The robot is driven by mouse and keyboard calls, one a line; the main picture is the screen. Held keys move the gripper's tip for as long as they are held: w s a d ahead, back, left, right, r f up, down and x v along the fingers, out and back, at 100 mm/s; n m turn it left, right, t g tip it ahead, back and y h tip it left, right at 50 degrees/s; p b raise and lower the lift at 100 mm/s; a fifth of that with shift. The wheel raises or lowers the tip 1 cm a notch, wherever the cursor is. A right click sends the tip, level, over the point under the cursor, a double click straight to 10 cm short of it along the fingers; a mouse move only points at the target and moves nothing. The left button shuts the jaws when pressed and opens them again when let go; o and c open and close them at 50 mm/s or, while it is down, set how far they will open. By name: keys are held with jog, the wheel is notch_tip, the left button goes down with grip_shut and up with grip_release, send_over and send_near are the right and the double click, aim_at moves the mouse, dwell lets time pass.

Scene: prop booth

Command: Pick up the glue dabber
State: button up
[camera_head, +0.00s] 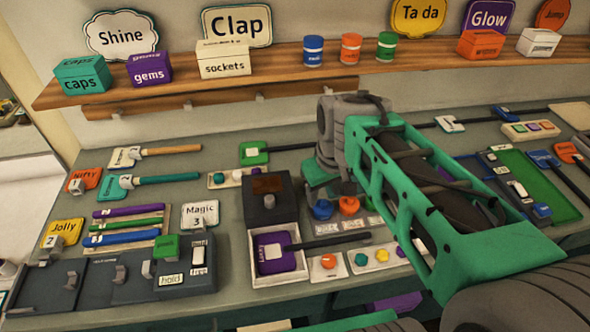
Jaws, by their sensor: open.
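No thing on the bench carries a label I can read as glue dabber, so I cannot tell which one it is. Small knob-topped pieces, one blue (322,209) and one orange (348,205), stand just below my gripper (325,180). A purple paddle (275,258) with a dark handle lies in and across a white open box (254,244), below and left of my gripper. My gripper is over the middle of the bench, above the surface. It is open; its fingertips are largely hidden by my wrist. Nothing shows held in it.
A wooden shelf (150,93) with small boxes and jars runs along the back. Long-handled paddles, such as a teal one (165,180), lie at left. A rack of coloured rods (125,224) and dark trays (110,285) fill the front left. A green board (540,185) lies at right.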

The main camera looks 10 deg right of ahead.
jog(key=w+n+p, duration=0.1)
jog(key=w+n, duration=0.1)
jog(key=w, duration=0.2)
jog(key=w+n+g+p, duration=0.1)
jog(key=w, duration=0.3)
jog(key=w+n+g+p, duration=0.1)
jog(key=w+n, duration=0.1)
jog(key=w, duration=0.3)
jog(key=shift+a+r+n+p, duration=0.15)
jog(key=shift+a+n+p, duration=0.15)
jog(key=shift+p, duration=0.1)
notch_tip(320, 180, down, 7)
jog(key=shift+w+d+f+p, duration=0.1)
jog(key=shift+d+p, duration=0.05)
jog(key=shift+p, duration=1.05)
jog(key=shift+f, duration=0.5)
jog(key=shift+c, duration=0.4)
grip_shut()
